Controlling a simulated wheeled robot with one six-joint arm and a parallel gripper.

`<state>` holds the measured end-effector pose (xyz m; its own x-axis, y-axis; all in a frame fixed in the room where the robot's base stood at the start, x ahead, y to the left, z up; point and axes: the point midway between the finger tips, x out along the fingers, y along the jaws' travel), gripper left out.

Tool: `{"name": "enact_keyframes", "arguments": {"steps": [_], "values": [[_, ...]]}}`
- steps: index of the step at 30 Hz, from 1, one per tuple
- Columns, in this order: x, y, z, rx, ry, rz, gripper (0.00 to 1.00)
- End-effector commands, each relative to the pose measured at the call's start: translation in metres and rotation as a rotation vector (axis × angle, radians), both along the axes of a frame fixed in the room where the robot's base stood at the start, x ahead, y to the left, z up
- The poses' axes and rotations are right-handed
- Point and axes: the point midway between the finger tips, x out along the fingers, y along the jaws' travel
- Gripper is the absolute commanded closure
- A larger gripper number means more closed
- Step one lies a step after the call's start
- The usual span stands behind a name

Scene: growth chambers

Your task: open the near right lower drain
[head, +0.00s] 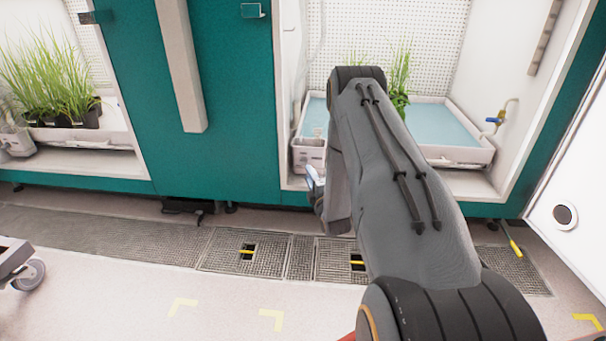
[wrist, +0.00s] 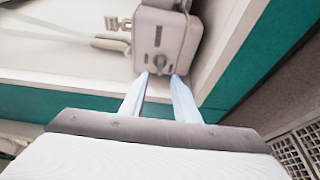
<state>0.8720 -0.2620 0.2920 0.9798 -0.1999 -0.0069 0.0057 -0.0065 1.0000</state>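A pale box (head: 308,152) sits at the front left corner of the blue-topped tray (head: 462,150) in the right chamber. In the wrist view the box (wrist: 168,38) shows a small dark-centred fitting on its face, which may be the drain; I cannot tell for sure. My gripper (head: 316,180) is in front of the chamber's lower sill, just below the box. In the wrist view my gripper (wrist: 160,77) has two pale blue fingers apart, with nothing seen between them. Their tips reach the box's lower edge; I cannot tell whether they touch it. My arm hides much of the tray's front.
A blue-handled valve (head: 494,120) is on the chamber's right wall. A yellow-handled part (head: 515,246) hangs near the floor at right. Floor grates (head: 215,250) run along the chambers. A wheeled cart (head: 22,268) stands at the left. The floor in front is clear.

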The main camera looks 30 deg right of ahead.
Motion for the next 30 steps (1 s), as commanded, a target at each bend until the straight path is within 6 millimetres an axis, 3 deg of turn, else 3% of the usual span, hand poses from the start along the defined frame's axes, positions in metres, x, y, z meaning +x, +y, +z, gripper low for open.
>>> {"name": "enact_keyframes", "arguments": {"steps": [18,28,30], "values": [[0.072,-0.015,-0.002,-0.008,-0.008,0.000,0.72],[0.076,-0.016,-0.001,-0.006,-0.006,0.000,0.72],[0.076,-0.016,-0.001,-0.006,-0.006,0.000,0.80]]}}
